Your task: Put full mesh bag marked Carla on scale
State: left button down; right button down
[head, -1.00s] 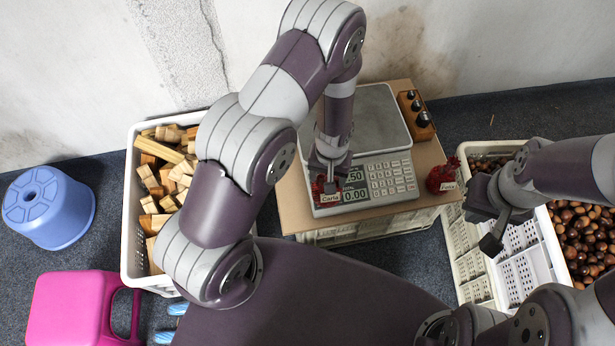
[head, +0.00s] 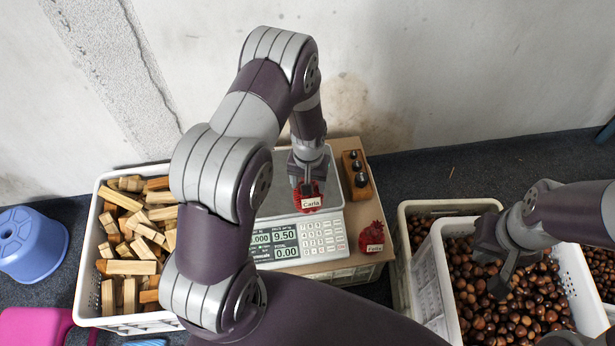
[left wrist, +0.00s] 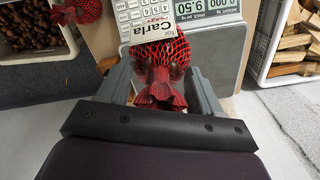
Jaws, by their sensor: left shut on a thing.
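A full red mesh bag with a white tag reading Carla (head: 311,203) is in my left gripper (head: 308,183). In the left wrist view the bag (left wrist: 163,55) is between the two fingers, its gathered neck toward the palm. The scale (head: 322,232) has a grey plate, a keypad and a lit display. The bag is over the front part of the plate, near the keypad; I cannot tell whether it touches. The plate also shows in the left wrist view (left wrist: 218,60). My right gripper (head: 488,272) looks open and empty above the chestnuts.
A second red mesh bag (head: 371,238) with a tag stands right of the scale on the board. A wooden block with weights (head: 357,176) is behind it. A white crate of wood pieces (head: 88,275) is left, a white chestnut crate (head: 437,275) right.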

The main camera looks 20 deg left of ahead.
pick_arm(q)
jog(key=w+a+f+b, duration=0.2)
jog(key=w+a+f, duration=0.1)
jog(key=a+f, duration=0.8)
jog(key=shift+w+a, duration=0.2)
jog(key=shift+a, duration=0.05)
pick_arm(e)
jog(key=shift+s+a+f, duration=0.25)
jog(key=shift+a+f, duration=0.25)
jog(key=shift+f, duration=0.35)
pick_arm(q)
jog(key=shift+r, duration=0.1)
jog(key=shift+c, duration=0.8)
grip_release()
jog(key=shift+f, duration=0.2)
pick_arm(e)
jog(key=shift+f, duration=0.15)
pick_arm(q)
jog(key=shift+r, duration=0.1)
